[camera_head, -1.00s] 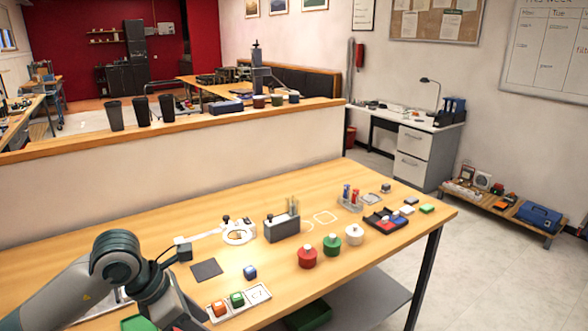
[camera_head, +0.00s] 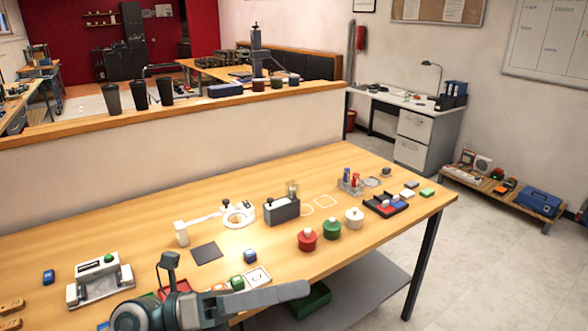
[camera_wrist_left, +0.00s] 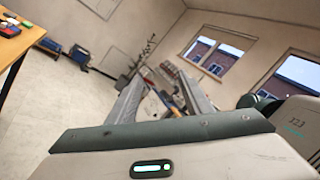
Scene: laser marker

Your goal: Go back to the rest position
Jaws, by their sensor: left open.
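My left gripper (camera_head: 280,294) is low at the front edge of the table in the head view, pointing to the right. Its arm hides part of the table's front. In the left wrist view the two grey fingers of this gripper (camera_wrist_left: 163,96) are spread apart with nothing between them. Beyond them are floor and wall. My right gripper is in neither view.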

